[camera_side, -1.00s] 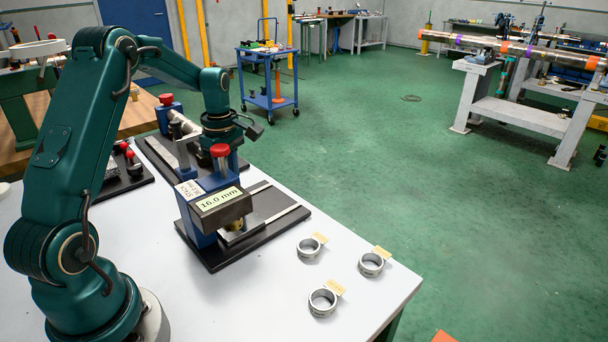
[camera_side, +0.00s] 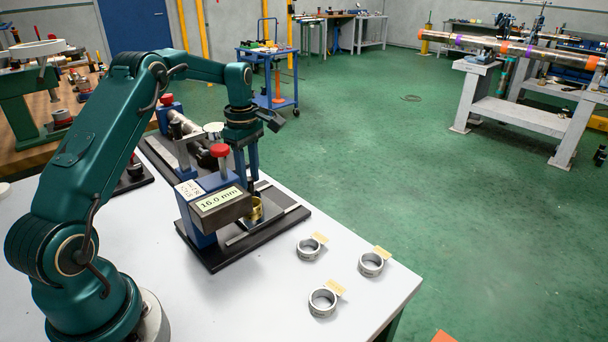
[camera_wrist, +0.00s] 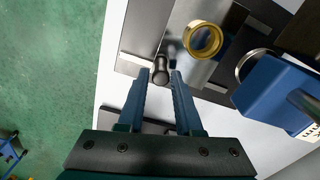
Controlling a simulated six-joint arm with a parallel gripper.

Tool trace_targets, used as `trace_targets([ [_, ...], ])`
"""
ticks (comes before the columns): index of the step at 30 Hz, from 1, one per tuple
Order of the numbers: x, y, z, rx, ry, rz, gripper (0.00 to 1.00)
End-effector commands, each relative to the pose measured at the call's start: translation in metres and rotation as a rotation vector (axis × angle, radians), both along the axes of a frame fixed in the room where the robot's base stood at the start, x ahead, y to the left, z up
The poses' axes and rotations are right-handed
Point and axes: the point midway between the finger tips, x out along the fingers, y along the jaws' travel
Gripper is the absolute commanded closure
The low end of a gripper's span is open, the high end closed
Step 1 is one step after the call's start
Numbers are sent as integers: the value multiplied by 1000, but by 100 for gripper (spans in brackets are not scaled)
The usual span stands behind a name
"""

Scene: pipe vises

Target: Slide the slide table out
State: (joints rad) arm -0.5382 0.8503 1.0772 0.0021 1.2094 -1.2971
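The slide table (camera_wrist: 190,68) is a grey plate on the dark base of the blue measuring stand (camera_side: 196,220). A brass ring (camera_wrist: 202,40) rests on it, out beside the blue head in the wrist view. The ring also shows in the side view (camera_side: 254,211), right of the display box reading 16.0 mm (camera_side: 220,204). A dark round-topped handle post (camera_wrist: 160,66) stands at the table's edge.
Three grey rings with tags, the nearest of them (camera_side: 322,302), lie on the white bench (camera_side: 170,300) at the front right. A second stand with a red knob (camera_side: 166,99) is behind the first. Green floor lies open beyond the bench edge.

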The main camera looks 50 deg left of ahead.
Motion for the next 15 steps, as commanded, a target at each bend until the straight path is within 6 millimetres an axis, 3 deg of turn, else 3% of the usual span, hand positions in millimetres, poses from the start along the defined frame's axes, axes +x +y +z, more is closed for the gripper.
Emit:
trace_targets([
  [11,0,0,1,-2,1,0,43],
  [15,1,0,15,0,-3,0,43],
])
